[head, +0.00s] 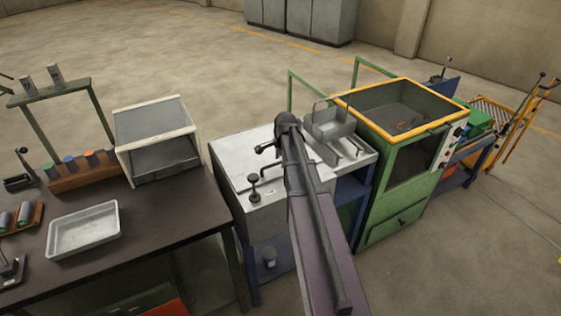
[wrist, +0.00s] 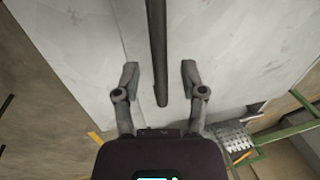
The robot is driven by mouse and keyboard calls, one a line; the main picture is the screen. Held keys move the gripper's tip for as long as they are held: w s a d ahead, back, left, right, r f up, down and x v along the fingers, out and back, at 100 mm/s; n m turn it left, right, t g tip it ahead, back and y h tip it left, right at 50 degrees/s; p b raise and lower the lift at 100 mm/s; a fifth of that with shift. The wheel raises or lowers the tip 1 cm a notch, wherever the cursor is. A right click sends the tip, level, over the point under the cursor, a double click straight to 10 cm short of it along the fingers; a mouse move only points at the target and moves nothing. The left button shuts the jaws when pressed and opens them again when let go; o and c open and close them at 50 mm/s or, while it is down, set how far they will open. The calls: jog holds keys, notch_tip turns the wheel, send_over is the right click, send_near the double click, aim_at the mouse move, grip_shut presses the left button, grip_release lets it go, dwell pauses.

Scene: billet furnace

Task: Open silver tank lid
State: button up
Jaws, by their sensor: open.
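The silver tank (head: 228,160) is a light grey metal box with a flat lid on top, standing in the middle of the head view. Its top looks closed. A small dark knob (head: 254,185) stands on the top near the front. My arm reaches over the tank, and my gripper is largely hidden there in the head view. In the wrist view, my gripper (wrist: 160,78) is open above the light grey tank surface (wrist: 235,45). A dark bar (wrist: 157,45) runs between its two fingers, with clear gaps on both sides. I cannot tell whether the bar touches the lid.
Left of the tank is a dark table with a shallow tray (head: 84,230) and a grey box (head: 157,140). Right of it are a metal basket (head: 333,124) and a green cabinet (head: 393,165) with a yellow rim. Open floor lies behind.

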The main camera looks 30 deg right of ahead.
jog(key=shift+c, duration=0.2)
grip_shut()
